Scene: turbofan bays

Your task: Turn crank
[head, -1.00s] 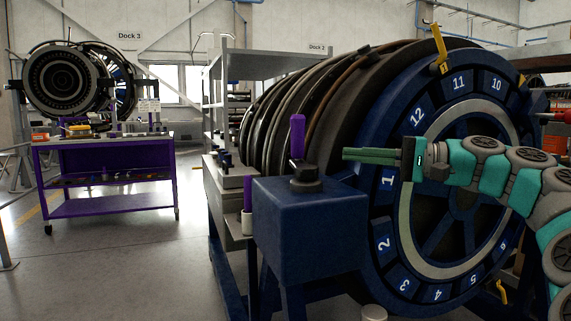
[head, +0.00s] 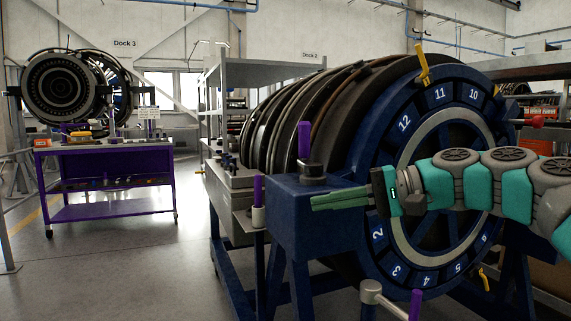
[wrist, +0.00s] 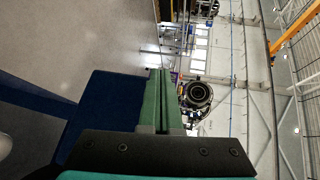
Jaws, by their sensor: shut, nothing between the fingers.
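The crank stands on top of a blue box (head: 310,225) in the head view. Its purple upright handle (head: 304,140) rises from a dark grey arm and hub (head: 312,172). My gripper (head: 313,203) is shut and empty, its green fingers together and pointing left. In the picture the fingers lie just below the crank hub, across the front of the box; whether they touch it I cannot tell. In the wrist view the shut fingers (wrist: 155,72) point up the picture, with the blue box (wrist: 103,110) to their left. I cannot make out the crank there.
A blue numbered wheel (head: 388,170) with a yellow pointer (head: 422,63) stands behind my arm. Another purple handle (head: 415,304) is at the bottom, beside a grey post (head: 370,289). A purple cart (head: 105,182) stands left, with open floor between.

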